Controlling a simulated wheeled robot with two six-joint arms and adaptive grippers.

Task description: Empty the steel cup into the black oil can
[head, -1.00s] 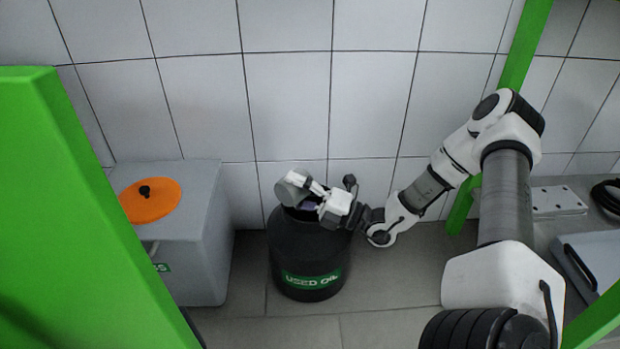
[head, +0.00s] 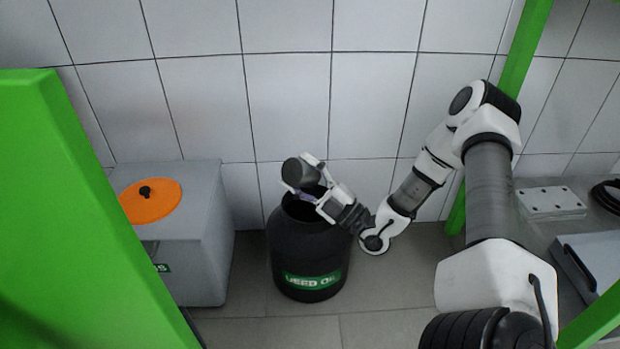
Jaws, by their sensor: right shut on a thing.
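The black oil can (head: 309,254) stands on the floor by the tiled wall, with a green "USED OIL" label and an open top. The steel cup (head: 301,172) is a grey cylinder above the left part of the can's opening, tilted. My right gripper (head: 313,180) is shut on the cup and holds it over the can. The cup's inside cannot be made out, so its contents are hidden. My left gripper is not in view.
A grey bin (head: 190,245) with an orange lid (head: 150,201) stands left of the can. A green post (head: 75,200) fills the left foreground. A white plate (head: 549,202) and a grey tray (head: 592,262) lie at right. Floor between can and bench is clear.

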